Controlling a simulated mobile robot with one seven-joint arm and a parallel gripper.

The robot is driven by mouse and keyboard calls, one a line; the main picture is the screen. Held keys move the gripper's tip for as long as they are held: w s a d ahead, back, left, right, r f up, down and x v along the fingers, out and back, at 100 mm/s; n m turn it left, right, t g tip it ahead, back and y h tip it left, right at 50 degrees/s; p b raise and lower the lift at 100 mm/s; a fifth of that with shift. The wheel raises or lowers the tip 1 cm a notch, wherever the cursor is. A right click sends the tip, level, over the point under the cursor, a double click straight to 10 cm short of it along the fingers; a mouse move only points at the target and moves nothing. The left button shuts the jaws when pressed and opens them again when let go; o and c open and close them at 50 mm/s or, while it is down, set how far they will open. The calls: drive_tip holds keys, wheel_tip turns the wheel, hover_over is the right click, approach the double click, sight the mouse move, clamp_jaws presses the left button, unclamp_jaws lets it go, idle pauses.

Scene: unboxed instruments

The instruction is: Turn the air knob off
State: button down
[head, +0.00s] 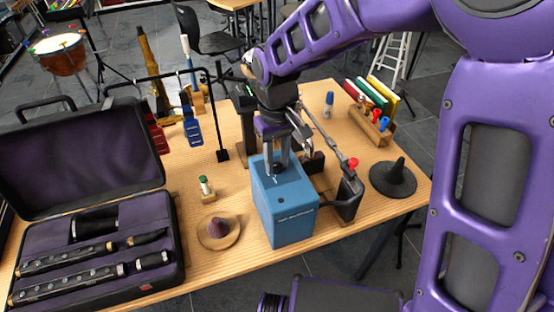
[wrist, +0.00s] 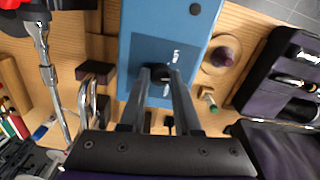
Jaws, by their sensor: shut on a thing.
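The air knob is a small black knob (wrist: 161,73) on the upper face of a blue box (head: 285,207). In the wrist view the blue box (wrist: 165,25) has a darker panel with white lettering beside the knob. My gripper (head: 277,170) points down onto the box. In the wrist view my gripper (wrist: 161,78) has its two fingers on either side of the knob, shut on it. The fingers hide part of the knob, and I cannot read which way it is set.
A metal instrument with a red knob (head: 353,163) stands close right of the box. A black cone (head: 394,178) is farther right. An open instrument case (head: 95,255) fills the table's left end.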

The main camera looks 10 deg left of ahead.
sight(277, 164)
drive_tip(key=shift+m, duration=0.6)
drive_tip(key=c, duration=0.6)
unclamp_jaws()
wheel_tip(277, 164, up, 18)
drive_tip(key=shift+f+p, duration=0.25)
drive_tip(key=shift+p, duration=0.95)
